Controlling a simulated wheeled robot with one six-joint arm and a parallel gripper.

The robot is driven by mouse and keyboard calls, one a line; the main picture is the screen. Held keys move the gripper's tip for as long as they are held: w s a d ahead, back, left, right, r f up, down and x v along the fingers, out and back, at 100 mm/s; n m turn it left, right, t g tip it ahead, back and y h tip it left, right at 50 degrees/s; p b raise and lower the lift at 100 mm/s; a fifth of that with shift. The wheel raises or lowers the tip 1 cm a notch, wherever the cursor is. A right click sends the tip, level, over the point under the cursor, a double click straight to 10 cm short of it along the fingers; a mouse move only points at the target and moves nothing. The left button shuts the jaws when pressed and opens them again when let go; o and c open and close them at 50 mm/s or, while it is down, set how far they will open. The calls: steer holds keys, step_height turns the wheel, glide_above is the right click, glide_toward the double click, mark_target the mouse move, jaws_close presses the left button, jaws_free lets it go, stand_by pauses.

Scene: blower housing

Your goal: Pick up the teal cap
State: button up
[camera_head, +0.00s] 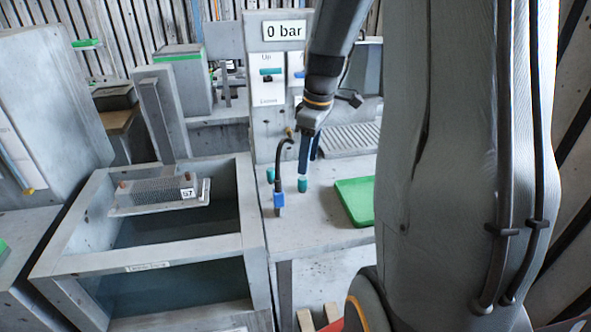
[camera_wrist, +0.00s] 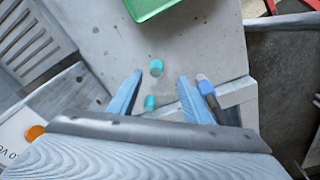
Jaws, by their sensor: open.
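Two small teal caps stand on the grey worktop. One teal cap (camera_head: 302,186) is nearer the green tray; in the wrist view this cap (camera_wrist: 156,68) shows between and slightly beyond my fingertips. The other teal cap (camera_head: 270,175) is farther left; in the wrist view it (camera_wrist: 150,102) shows lower, between my fingers. My gripper (camera_head: 305,168) is open and points down above the worktop, with its two blue fingers (camera_wrist: 160,76) apart and nothing held. The head view does not clearly show the gap between fingertips and cap.
A blue-ended black hose (camera_head: 278,199) stands close by; its blue end (camera_wrist: 203,78) is beside my right finger in the wrist view. A green tray (camera_head: 354,201) lies to the right. A tank (camera_head: 250,225) stands left. A panel (camera_head: 266,120) rises behind.

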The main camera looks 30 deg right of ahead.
mark_target(303, 178)
steer(key=shift+w+a+f+p, duration=0.1)
steer(key=shift+w+f+p, duration=0.25)
steer(key=shift+f, duration=0.9)
steer(key=shift+w+a+f+p, duration=0.15)
steer(key=shift+f+p, duration=0.25)
steer(key=shift+f, duration=0.85)
steer(key=shift+w+d+f+p, duration=0.1)
steer(key=shift+w+f+p, duration=0.25)
steer(key=shift+f, duration=0.9)
steer(key=shift+c, duration=0.3)
steer(key=c, duration=1.1)
